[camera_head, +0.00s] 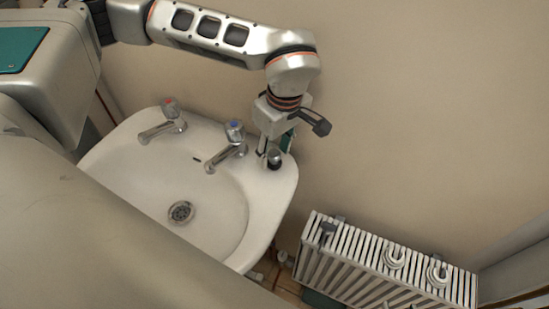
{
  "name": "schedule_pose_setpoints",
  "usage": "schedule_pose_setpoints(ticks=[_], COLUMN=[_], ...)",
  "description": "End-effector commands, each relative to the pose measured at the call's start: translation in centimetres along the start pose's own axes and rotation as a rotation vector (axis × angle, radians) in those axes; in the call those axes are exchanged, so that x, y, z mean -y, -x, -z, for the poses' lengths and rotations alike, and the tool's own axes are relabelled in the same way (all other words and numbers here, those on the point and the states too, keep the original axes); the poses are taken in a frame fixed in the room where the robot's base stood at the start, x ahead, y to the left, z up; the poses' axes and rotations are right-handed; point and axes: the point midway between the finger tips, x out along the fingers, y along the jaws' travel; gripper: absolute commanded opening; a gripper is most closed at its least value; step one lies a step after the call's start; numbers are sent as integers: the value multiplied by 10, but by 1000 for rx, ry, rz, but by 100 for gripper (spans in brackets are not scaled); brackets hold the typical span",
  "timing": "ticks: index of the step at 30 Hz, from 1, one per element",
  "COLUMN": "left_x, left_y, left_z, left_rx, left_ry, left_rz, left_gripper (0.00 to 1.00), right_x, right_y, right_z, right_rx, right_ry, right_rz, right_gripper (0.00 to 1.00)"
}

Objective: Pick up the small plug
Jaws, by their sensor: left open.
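A small plug (275,157), dark below with a shiny metallic top, sits on the right rim of the white sink. My left gripper (271,149) comes down over this rim from above and is open. Its fingertips are close to the plug; I cannot tell whether they touch it. Part of the plug's surroundings is hidden by the gripper. My right gripper is not in view.
The white sink (141,181) has a red-marked tap (168,122), a blue-marked tap (231,146) near the gripper and a drain (181,212). A green item (288,141) shows behind the gripper. A white radiator (345,262) carries white fittings (395,259).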

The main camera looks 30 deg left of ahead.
Motion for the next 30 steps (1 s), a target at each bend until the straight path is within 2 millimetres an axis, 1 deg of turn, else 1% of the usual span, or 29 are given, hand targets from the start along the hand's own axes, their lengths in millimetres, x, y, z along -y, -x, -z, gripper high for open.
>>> schedule_pose_setpoints(ticks=[1, 3, 11, 12, 14, 15, 16, 26, 30], left_x=[0, 0, -1, 0, 0, 0, 0, -1, -1], left_y=[-6, -10, -11, -11, -11, -11, -11, -10, -3], left_z=[0, 0, 0, 0, 0, 0, 0, 0, 1], left_rx=[1, 0, 0, 0, 0, 0, 0, 0, -1], left_ry=[1, 1, 0, 0, 0, 0, 0, 0, 0], left_rz=[2, 0, -2, -2, -2, -2, -1, -2, -3], left_gripper=[40, 40, 40, 30, 14, 4, 0, 0, 0], right_x=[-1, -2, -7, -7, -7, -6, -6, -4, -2], right_y=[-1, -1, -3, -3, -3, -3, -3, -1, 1], right_z=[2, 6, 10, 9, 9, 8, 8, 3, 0], right_rx=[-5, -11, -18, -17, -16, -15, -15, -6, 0], right_ry=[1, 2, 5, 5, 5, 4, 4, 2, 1], right_rz=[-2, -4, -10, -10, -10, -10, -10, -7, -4], right_gripper=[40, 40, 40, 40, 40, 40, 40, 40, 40])
